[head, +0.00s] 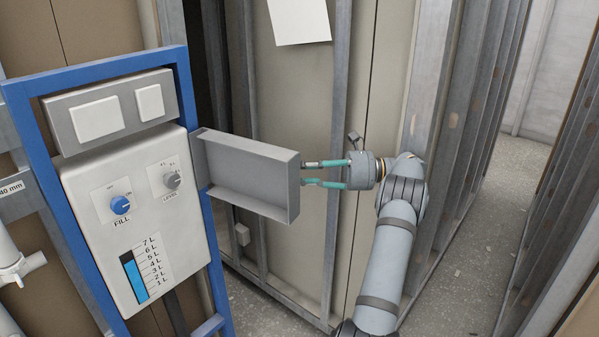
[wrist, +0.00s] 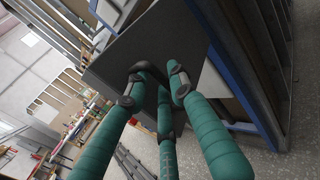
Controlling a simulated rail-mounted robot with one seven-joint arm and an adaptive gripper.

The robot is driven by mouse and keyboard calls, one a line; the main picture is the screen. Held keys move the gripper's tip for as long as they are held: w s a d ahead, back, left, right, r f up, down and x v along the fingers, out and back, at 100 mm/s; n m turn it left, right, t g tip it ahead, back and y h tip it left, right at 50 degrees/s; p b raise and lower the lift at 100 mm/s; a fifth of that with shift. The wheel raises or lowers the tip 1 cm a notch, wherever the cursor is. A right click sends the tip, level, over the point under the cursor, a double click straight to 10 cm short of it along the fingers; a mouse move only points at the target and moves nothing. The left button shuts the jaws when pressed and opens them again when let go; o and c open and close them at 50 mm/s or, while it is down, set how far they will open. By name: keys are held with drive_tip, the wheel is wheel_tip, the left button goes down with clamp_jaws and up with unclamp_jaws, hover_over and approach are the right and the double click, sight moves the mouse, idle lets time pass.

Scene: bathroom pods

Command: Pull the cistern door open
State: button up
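The cistern door (head: 238,172) is a shallow grey panel with a raised rim. It stands swung out to the right of the white cistern front (head: 140,225), its inner side facing the head camera. In the wrist view the door (wrist: 125,55) is a dark grey plate ahead of my fingers. My gripper (head: 304,173) is at the door's far right end, on its outer side, with teal fingers pointing at it. A dark curved piece (wrist: 145,68) shows among the fingertips; whether it is a handle and whether the fingers close on it is unclear.
The cistern has a blue frame (head: 196,170), a FILL knob (head: 120,205), a LEVEL knob (head: 172,180) and flush buttons (head: 95,118). Metal wall studs (head: 340,130) stand close behind the door and gripper. Bare floor (head: 495,220) lies to the right.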

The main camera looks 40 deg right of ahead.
drive_tip(key=shift+o, duration=1.2)
drive_tip(key=shift+d, duration=0.15)
wheel_tip(320, 180, up, 10)
drive_tip(key=shift+f, duration=0.15)
wheel_tip(320, 180, down, 10)
drive_tip(key=shift+s+a, duration=0.15)
drive_tip(key=shift+a, duration=0.05)
drive_tip(key=shift+d, duration=0.2)
